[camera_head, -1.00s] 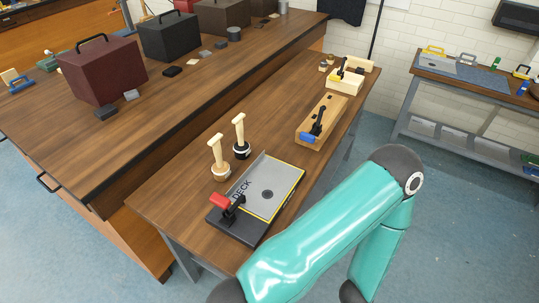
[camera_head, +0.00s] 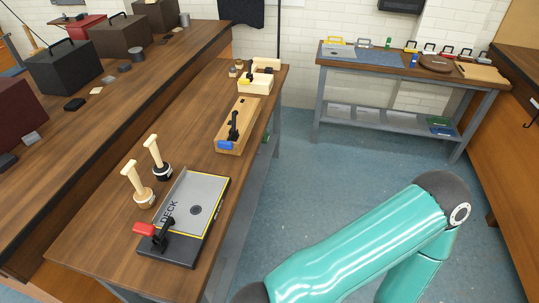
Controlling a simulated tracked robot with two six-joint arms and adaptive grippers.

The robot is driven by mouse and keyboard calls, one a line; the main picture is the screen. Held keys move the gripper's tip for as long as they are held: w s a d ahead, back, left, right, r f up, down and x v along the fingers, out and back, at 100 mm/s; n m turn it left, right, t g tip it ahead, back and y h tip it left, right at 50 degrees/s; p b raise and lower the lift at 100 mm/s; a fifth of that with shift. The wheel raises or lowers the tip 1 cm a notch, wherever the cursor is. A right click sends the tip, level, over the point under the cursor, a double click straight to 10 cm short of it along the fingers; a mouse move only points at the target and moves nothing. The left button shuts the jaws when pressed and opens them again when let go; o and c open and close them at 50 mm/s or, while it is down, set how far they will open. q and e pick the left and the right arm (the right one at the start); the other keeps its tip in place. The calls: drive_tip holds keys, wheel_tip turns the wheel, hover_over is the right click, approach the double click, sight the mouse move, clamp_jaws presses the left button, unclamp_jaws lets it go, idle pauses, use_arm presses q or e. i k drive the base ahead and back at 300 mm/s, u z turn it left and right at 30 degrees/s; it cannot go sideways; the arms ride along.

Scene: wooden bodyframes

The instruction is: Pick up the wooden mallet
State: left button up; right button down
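Two mallets stand heads-down with their handles up on the near wooden workbench (camera_head: 97,240), at left of the head view. The nearer one has a pale wooden head and a light handle; I take it as the wooden mallet (camera_head: 143,196). Just behind it to the right is a similar mallet with a dark head (camera_head: 162,171). They stand apart, close together. Neither of my grippers shows. One teal arm of mine crosses the lower right, over the floor and clear of the bench.
A grey plate marked DECK (camera_head: 196,200), with a red-handled clamp (camera_head: 145,229), lies right of the mallets. A wooden block with a blue-tipped clamp (camera_head: 236,128) is farther back. A longer bench with dark boxes (camera_head: 64,68) runs along the left. Blue floor (camera_head: 330,170) is open to the right.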

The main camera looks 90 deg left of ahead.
sight(144, 197)
drive_tip(key=u, duration=0.25)
drive_tip(key=k, duration=2.9)
drive_tip(key=u, duration=0.9)
drive_tip(key=i, duration=1.05)
drive_tip(key=z, duration=0.05)
